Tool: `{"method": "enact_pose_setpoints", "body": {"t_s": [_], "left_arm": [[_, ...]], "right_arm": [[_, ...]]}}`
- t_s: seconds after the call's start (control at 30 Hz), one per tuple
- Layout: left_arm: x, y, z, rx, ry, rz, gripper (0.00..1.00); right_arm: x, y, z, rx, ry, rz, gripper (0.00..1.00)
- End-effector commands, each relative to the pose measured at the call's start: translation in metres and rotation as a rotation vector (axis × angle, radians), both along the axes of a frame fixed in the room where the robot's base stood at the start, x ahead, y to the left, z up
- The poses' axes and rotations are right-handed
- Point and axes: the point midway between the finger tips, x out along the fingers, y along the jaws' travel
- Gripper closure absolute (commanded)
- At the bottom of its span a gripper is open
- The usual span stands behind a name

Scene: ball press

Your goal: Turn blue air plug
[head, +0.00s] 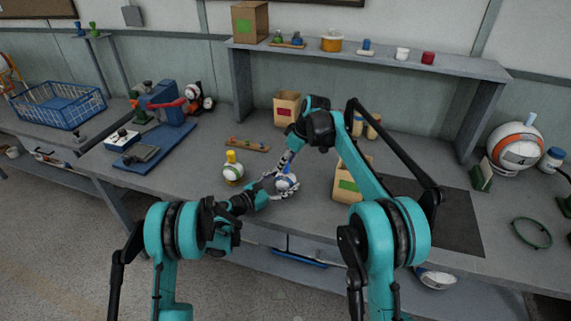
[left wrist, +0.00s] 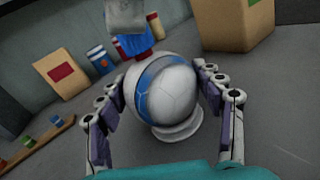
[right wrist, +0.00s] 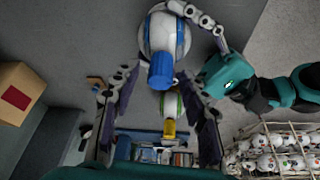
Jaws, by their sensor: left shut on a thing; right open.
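A white ball with a blue band (head: 286,183) sits in my left gripper (head: 276,184), just above or on the table near its front edge. In the left wrist view both fingers of my left gripper (left wrist: 160,78) close on the ball (left wrist: 170,95) from its sides, and a round white base shows beneath it. The blue air plug (right wrist: 161,70) sticks out of the ball in the right wrist view. My right gripper (right wrist: 158,80) is open, with its fingers on either side of the plug; contact cannot be told.
A ball with a yellow plug (head: 233,172) stands left of my grippers. A peg strip (head: 247,144), a red-labelled box (head: 287,108) and a green-labelled box (head: 348,188) stand nearby. A blue press (head: 165,103) and a wire basket (head: 58,105) are at the left.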

Motion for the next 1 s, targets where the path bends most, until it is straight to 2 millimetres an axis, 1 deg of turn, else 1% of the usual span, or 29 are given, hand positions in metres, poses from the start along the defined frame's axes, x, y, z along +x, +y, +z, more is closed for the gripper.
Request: {"method": "enact_pose_setpoints", "body": {"t_s": [0.03,0.13,0.43,0.6,0.87,1.0], "left_arm": [[0.0001,0.0001,0.0000,0.000,0.000,0.000,0.63],[0.0001,0.0001,0.0000,0.000,0.000,0.000,0.63],[0.0001,0.0001,0.0000,0.000,0.000,0.000,0.63],[0.0001,0.0001,0.0000,0.000,0.000,0.000,0.63],[0.0000,0.0001,0.0001,0.000,0.000,0.000,0.63],[0.0000,0.0001,0.0001,0.000,0.000,0.000,0.63]], "right_arm": [[0.0010,0.0017,-0.0047,0.000,0.000,0.000,0.56],[0.0021,0.0032,-0.0101,0.000,0.000,0.000,0.56],[0.0026,0.0038,-0.0121,0.000,0.000,-0.001,0.56],[0.0025,0.0037,-0.0120,-0.001,0.001,-0.001,1.00],[0.0025,0.0036,-0.0119,-0.001,0.001,-0.009,1.00],[0.0023,0.0037,-0.0120,-0.002,0.001,-0.040,1.00]]}}
